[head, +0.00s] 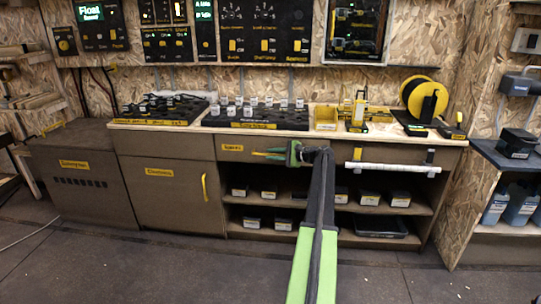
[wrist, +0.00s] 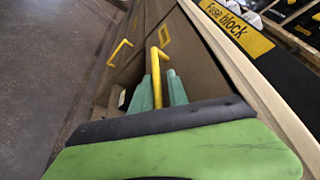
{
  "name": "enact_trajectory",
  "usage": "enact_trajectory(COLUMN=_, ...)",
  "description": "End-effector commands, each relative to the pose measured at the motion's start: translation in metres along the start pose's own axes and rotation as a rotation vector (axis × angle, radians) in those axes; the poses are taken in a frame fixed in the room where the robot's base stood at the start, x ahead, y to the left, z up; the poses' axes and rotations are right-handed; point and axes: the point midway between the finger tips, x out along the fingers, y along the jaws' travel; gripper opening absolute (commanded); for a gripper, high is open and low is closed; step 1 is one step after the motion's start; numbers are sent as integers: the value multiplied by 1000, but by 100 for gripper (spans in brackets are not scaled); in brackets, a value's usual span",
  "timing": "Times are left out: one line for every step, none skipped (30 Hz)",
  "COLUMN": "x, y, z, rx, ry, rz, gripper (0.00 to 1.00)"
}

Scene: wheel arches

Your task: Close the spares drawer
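The spares drawer (head: 232,148) is in the bench front, just under the worktop, with a yellow label. Its yellow handle (wrist: 157,80) stands upright in the wrist view, and the drawer front (wrist: 185,60) lies behind it. I cannot tell how far the drawer stands out. My gripper (head: 268,153) is at the handle. In the wrist view its two teal fingers (wrist: 159,80) lie on either side of the handle, close to it. Whether they press on it I cannot tell. My wrist hides the near end of the handle.
Left of the drawer is a cupboard door with its own yellow handle (head: 205,187). Below are open shelves with several small bins (head: 254,222). A white rail (head: 393,168) runs along the bench front at right. The floor in front is clear.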

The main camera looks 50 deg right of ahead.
Motion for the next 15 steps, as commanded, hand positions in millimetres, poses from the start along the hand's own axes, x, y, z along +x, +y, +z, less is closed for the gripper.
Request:
enact_trajectory(x=-11, y=-2, z=2, rx=0, ry=1, rz=-1, gripper=20)
enact_trajectory(x=-18, y=-2, z=2, rx=1, ry=1, rz=-1, gripper=20)
enact_trajectory(x=-29, y=-2, z=2, rx=1, ry=2, rz=-2, gripper=20)
enact_trajectory(x=-37, y=-2, z=2, rx=1, ry=2, rz=-2, gripper=20)
enact_trajectory(x=-46, y=-2, z=3, rx=0, ry=1, rz=-1, gripper=20)
enact_trajectory(x=-58, y=-3, z=2, rx=0, ry=2, rz=-2, gripper=20)
enact_trajectory(x=-66, y=-3, z=2, rx=0, ry=2, rz=-2, gripper=20)
enact_trajectory(x=-75, y=-3, z=3, rx=0, ry=2, rz=-2, gripper=20)
enact_trajectory(x=-87, y=-3, z=2, rx=0, ry=2, rz=-2, gripper=20)
enact_trajectory(x=-95, y=-3, z=2, rx=0, ry=2, rz=-2, gripper=20)
enact_trajectory(x=-103, y=-3, z=2, rx=0, ry=2, rz=-2, gripper=20)
enact_trajectory(x=-114, y=-3, z=2, rx=0, ry=2, rz=-2, gripper=20)
enact_trajectory(x=-121, y=-3, z=2, rx=0, ry=2, rz=-2, gripper=20)
enact_trajectory(x=-128, y=-3, z=2, rx=0, ry=1, rz=-2, gripper=20)
enact_trajectory(x=-136, y=-2, z=2, rx=0, ry=2, rz=-2, gripper=20)
